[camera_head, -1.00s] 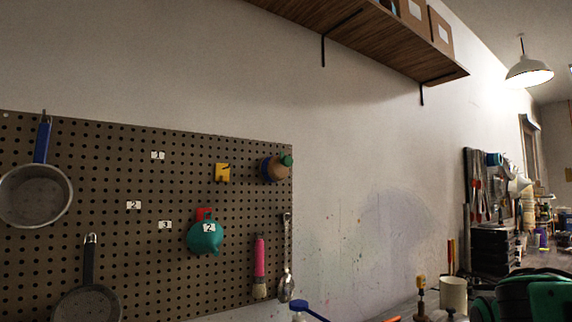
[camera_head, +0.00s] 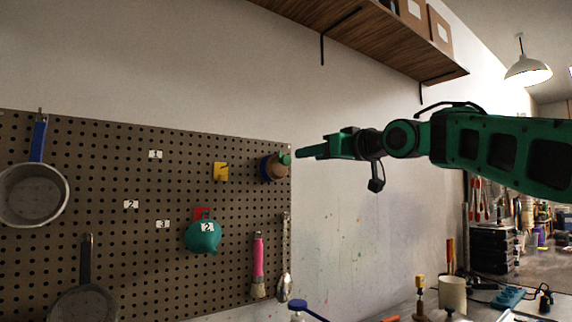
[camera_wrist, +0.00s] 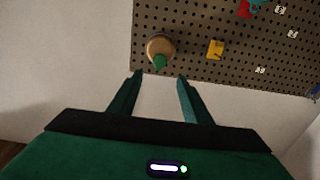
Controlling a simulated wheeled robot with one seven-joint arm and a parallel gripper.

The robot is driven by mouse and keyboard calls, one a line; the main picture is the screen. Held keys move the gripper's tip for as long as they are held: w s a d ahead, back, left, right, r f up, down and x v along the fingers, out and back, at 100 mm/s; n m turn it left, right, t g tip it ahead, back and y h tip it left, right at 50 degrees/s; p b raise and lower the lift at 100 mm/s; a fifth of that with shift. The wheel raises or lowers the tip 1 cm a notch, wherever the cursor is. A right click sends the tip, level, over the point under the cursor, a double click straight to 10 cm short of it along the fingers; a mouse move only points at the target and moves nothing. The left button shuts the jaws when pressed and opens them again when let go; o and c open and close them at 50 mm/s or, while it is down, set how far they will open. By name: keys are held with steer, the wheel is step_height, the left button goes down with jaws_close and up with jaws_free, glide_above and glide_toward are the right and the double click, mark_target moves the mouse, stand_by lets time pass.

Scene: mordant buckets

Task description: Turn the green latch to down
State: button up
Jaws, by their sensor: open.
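The green latch (camera_head: 285,159) is a small green piece on a round tan disc (camera_head: 270,168) with blue behind it, near the right edge of the pegboard. In the wrist view the latch (camera_wrist: 160,62) points toward my gripper from the tan disc (camera_wrist: 159,47). My gripper (camera_head: 299,153) is open and empty, just right of the latch in the head view. In the wrist view its two fingertips (camera_wrist: 160,76) stand apart, with the latch lined up between them and a little beyond. I cannot tell the exact gap.
A yellow hook (camera_head: 220,172) is left of the latch on the pegboard (camera_head: 100,165). A teal item (camera_head: 202,237), a pink-handled brush (camera_head: 258,265), a spoon (camera_head: 284,287) and pans (camera_head: 33,194) hang there too. A wooden shelf (camera_head: 370,35) is above. Bare wall lies right of the board.

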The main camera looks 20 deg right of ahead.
mark_target(288, 159)
steer(key=x, duration=1)
steer(key=shift+f, duration=0.2)
